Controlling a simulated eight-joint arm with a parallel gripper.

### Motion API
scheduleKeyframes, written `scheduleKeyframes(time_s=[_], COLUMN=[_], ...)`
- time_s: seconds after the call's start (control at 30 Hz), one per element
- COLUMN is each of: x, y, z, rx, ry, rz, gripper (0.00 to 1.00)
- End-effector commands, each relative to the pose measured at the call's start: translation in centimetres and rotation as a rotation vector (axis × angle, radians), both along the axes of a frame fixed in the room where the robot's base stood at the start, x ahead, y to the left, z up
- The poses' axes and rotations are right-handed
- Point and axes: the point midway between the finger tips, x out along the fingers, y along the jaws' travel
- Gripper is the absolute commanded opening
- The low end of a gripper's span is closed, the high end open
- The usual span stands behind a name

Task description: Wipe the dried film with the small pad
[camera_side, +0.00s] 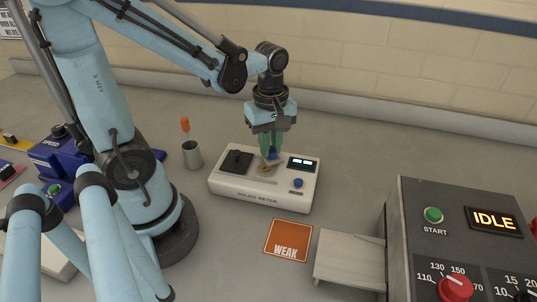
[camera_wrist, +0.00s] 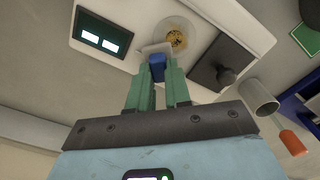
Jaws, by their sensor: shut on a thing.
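The dried film is a yellow-brown patch (camera_wrist: 176,38) on the round pale window of the white meter (camera_side: 240,192); it also shows in the side view (camera_side: 264,169). My gripper (camera_side: 270,148) points down over the meter, its green fingers shut on the blue grip (camera_wrist: 157,68) of the small pad (camera_wrist: 156,48). The pad's pale face lies at the edge of the window, beside the film in the wrist view. The film is mostly uncovered there. I cannot tell whether the pad touches the surface.
The meter has a black square block with a knob (camera_side: 237,161), a lit display (camera_side: 301,164) and a blue knob (camera_side: 298,183). A grey cup (camera_side: 192,155) with an orange-handled tool stands left. An orange "WEAK" card (camera_side: 288,240) and a grey machine (camera_side: 410,215) reading "IDLE" are in front and right.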

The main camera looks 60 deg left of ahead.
Motion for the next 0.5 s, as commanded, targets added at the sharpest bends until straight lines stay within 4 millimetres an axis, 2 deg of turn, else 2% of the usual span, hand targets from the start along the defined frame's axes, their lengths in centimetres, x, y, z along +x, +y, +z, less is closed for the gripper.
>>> scheduleKeyframes(time_s=[0.03, 0.5], x=[-0.1, -3.2], y=[-0.2, -3.3], z=[-0.6, -0.5], rx=[0.000, 0.000], ry=[-0.001, 0.000], rz=[-0.001, -0.004], gripper=[0.00, 0.00])
